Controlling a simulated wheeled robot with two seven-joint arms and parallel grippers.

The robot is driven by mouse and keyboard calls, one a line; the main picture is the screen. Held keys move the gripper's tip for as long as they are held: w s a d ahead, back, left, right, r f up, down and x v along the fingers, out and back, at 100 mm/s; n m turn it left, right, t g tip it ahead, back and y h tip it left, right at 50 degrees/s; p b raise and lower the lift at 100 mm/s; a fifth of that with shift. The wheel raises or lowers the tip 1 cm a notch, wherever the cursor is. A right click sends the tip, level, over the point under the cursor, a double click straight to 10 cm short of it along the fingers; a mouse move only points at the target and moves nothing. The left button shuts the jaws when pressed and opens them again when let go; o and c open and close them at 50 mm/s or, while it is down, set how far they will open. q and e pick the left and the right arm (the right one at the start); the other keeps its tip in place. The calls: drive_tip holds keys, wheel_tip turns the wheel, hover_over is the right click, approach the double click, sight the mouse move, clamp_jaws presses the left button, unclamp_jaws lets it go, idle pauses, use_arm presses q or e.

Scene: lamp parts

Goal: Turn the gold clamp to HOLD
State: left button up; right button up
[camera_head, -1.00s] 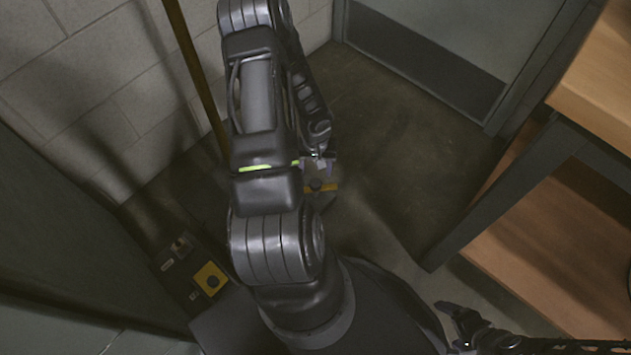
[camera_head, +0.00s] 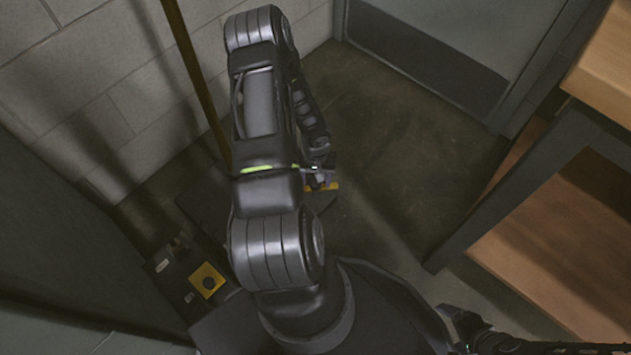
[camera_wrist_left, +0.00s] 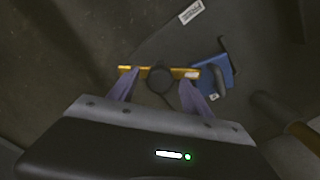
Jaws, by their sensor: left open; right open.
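The gold clamp (camera_wrist_left: 179,73) is a thin gold bar with a round black hub at its middle, on a dark base. My left gripper (camera_wrist_left: 160,78) is open, its two fingers on either side of the hub and overlapping the bar. I cannot tell whether they touch it. In the head view the clamp (camera_head: 331,186) shows as a small gold strip by the left gripper (camera_head: 320,178), partly hidden by my arm. My right gripper (camera_head: 447,314) is open at the lower right, away from the clamp. No HOLD marking is readable.
A blue block (camera_wrist_left: 212,70) with a dark handle sits beside the clamp's right end. A white label (camera_wrist_left: 190,12) lies further off. A yellow plate with a black knob (camera_head: 207,281) is at the lower left. A brown pole (camera_head: 197,75) leans at the wall; a wooden bench (camera_head: 560,240) stands right.

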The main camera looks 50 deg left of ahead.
use_arm(q)
drive_tip(key=shift+f, duration=0.1)
drive_tip(key=shift+c, duration=0.5)
clamp_jaws()
idle(0.9)
